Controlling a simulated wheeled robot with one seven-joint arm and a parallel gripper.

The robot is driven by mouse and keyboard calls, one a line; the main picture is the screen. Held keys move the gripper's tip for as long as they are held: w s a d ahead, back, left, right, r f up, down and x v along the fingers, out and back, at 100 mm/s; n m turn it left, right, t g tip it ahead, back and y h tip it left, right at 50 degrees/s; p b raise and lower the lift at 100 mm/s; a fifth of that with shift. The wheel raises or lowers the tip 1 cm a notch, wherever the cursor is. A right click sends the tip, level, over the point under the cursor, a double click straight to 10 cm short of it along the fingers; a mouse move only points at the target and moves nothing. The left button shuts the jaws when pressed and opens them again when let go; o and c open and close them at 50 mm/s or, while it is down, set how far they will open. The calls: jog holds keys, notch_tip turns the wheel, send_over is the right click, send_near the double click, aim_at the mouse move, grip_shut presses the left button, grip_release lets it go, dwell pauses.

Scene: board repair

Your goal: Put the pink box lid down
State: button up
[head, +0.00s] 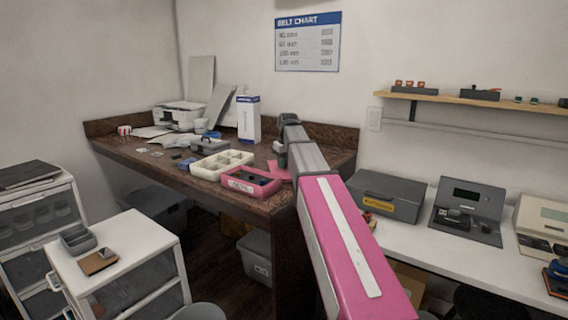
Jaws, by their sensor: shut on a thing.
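The pink box (251,182) sits open on the brown worktop near its front edge, with dark items inside and a label on its front. A pink flat piece, which looks like the pink box lid (277,170), shows just right of and behind the box. My gripper (281,159) is at the end of my arm, pointing down, and is shut on this lid. My arm hides the right part of the lid, and I cannot tell whether the lid touches the worktop.
A cream compartment tray (222,161) stands left of the pink box. A white and blue carton (249,119), a printer (180,115) and small parts are farther back. The worktop (150,155) has some bare room at its front left. A grey case (385,195) stands on the white bench.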

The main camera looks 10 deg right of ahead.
aim_at(287, 170)
jog(key=o, duration=0.9)
jog(key=shift+f, duration=0.1)
notch_tip(287, 170, up, 12)
jog(key=s, duration=0.1)
jog(key=shift+s+d, duration=0.3)
jog(key=shift+s, duration=0.05)
